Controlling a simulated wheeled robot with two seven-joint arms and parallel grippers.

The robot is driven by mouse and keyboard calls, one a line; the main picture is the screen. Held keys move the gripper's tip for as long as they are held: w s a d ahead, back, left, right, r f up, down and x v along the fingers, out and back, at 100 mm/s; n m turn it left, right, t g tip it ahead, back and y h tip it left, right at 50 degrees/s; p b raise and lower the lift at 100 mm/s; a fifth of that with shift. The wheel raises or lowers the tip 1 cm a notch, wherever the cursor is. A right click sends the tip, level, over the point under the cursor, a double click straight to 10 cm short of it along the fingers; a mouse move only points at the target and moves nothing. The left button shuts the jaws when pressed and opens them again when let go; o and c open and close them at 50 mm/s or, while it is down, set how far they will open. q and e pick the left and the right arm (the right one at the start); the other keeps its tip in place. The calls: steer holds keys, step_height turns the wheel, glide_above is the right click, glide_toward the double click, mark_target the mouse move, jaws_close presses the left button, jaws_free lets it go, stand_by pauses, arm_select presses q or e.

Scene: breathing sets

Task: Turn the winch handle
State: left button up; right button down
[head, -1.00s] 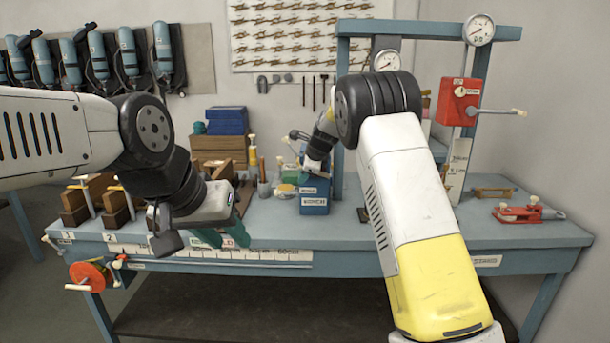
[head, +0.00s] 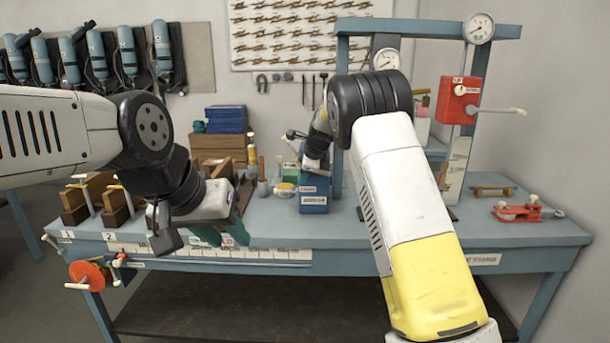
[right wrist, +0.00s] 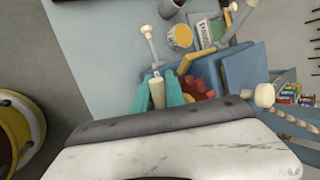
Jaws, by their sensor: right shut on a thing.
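A blue box with white labels (head: 313,190), apparently the winch, stands on the bench near the middle. My right gripper (right wrist: 158,94) is shut on a cream handle grip (right wrist: 158,90), which sits between its teal fingers in the right wrist view. A red toothed part (right wrist: 197,86) shows beside the grip. In the head view my right wrist is just above the blue box, and its fingers are hard to make out. My left gripper (head: 222,235) hangs over the bench's front edge at the left, its teal fingers apart and empty.
A red wheel with a crank (head: 87,276) is on the bench's left front. A red box with a lever (head: 459,101) is on the right post of the blue frame. A red clamp (head: 517,212) lies at the right.

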steer(key=shift+s+a+f, duration=0.1)
steer(key=shift+s+f, duration=0.15)
steer(key=shift+f, duration=0.15)
steer(key=c, duration=1.7)
jaws_free()
steer(key=shift+w+r, duration=0.1)
steer(key=shift+r, duration=0.05)
steer(key=shift+r, duration=0.15)
steer(key=v, duration=0.7)
steer(key=shift+r, duration=0.3)
steer(key=shift+s, duration=0.2)
